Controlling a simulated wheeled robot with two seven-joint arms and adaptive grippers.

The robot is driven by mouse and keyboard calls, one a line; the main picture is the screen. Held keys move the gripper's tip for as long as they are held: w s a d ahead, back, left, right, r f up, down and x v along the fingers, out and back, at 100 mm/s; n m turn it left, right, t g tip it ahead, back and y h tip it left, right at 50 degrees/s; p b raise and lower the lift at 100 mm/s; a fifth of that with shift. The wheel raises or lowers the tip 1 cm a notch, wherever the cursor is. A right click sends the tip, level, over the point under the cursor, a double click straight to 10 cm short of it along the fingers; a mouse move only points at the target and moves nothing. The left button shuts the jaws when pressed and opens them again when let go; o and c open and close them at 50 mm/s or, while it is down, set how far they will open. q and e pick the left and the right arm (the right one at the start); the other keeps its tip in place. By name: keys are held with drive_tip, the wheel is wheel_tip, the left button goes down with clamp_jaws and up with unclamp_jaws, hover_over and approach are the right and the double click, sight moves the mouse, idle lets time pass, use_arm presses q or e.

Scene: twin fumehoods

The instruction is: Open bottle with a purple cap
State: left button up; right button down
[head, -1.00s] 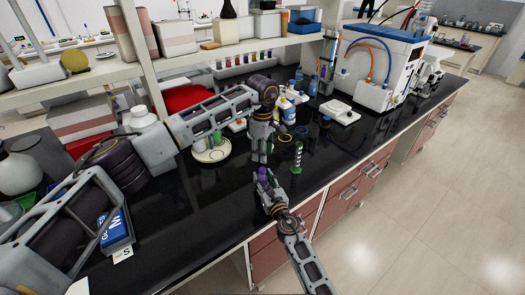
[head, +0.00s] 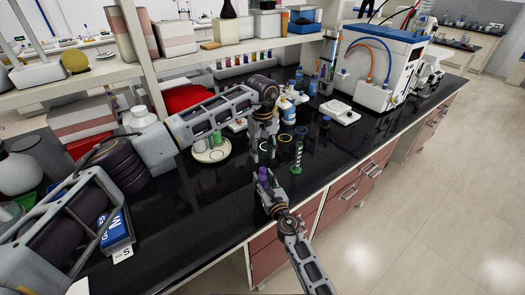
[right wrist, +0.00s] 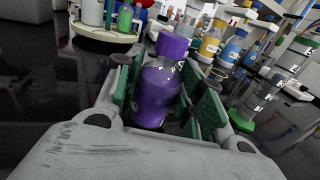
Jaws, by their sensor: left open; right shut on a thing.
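The purple-capped bottle (right wrist: 155,95) is clear with purple contents and stands between the green-padded fingers of my right gripper (right wrist: 162,100). Its purple cap (right wrist: 172,46) is on the neck and sticks up beyond the fingers. In the head view the bottle's purple top (head: 263,172) shows at my right gripper (head: 264,181), near the bench's front edge. My right gripper is shut on the bottle. My left gripper (head: 262,154) is open and empty, pointing down just above and behind the cap, apart from it. The lower bottle is hidden in the head view.
A striped cylinder on a green base (head: 297,157) stands close to the right of the grippers. Behind are a round white rack (head: 211,150), a blue-labelled bottle (head: 289,114) and a white device (head: 340,112).

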sight(262, 169)
use_arm(q)
drive_tip(key=shift+m, duration=0.8)
drive_tip(key=shift+f, duration=0.1)
drive_tip(key=shift+f, duration=3.9)
clamp_jaws()
